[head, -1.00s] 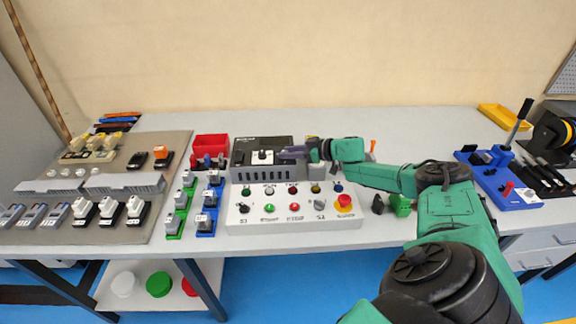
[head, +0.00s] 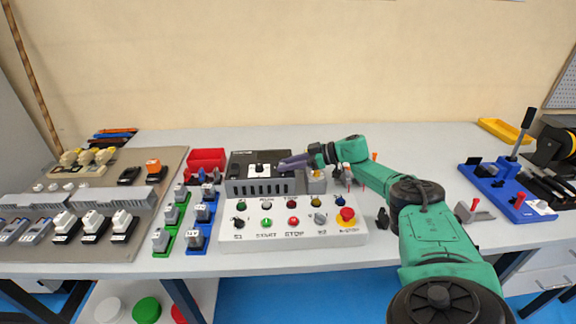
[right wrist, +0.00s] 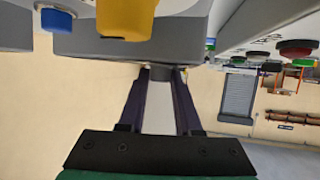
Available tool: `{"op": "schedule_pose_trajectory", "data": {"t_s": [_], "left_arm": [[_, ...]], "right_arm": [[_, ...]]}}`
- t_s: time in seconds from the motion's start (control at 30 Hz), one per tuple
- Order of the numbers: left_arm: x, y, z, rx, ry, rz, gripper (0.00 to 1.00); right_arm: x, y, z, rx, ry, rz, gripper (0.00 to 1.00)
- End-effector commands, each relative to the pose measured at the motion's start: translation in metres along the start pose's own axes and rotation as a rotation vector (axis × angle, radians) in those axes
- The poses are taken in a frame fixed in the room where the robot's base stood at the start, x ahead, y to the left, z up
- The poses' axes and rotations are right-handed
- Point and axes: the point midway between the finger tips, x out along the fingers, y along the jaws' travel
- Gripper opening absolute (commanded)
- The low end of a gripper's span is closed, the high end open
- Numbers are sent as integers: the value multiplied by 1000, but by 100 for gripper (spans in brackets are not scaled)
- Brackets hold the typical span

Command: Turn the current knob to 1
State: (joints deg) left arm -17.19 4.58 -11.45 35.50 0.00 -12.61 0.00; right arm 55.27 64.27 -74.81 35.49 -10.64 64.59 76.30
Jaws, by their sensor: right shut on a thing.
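The dark grey box (head: 260,187) with vent slots stands behind the white control panel. Its top carries a white plate with a black knob (head: 260,168). My right gripper (head: 283,165) reaches in from the right, with its fingertips at the right part of this box. In the right wrist view the two fingers (right wrist: 164,75) close on a small dark grey stub, likely a knob (right wrist: 181,74), at the edge of a grey housing. Its markings and setting cannot be read. My left gripper is not in view.
The white control panel (head: 290,237) with several buttons, switches and a red E-stop (head: 347,215) lies in front of the box. A red bin (head: 207,158) stands to the left. Small parts stand under my right forearm. The table behind the box is clear.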

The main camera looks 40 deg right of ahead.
Motion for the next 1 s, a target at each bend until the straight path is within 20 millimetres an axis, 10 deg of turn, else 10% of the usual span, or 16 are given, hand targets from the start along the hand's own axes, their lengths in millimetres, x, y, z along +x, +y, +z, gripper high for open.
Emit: {"op": "schedule_pose_trajectory", "data": {"t_s": [0.1, 0.53, 1.0], "left_arm": [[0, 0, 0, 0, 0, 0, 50], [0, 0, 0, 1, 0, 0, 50], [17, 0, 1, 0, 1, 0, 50]], "right_arm": [[0, 0, -2, -1, 7, 0, 62], [-11, 1, 0, 0, 4, 2, 62], [-128, 1, 1, 0, 3, 3, 62]]}}
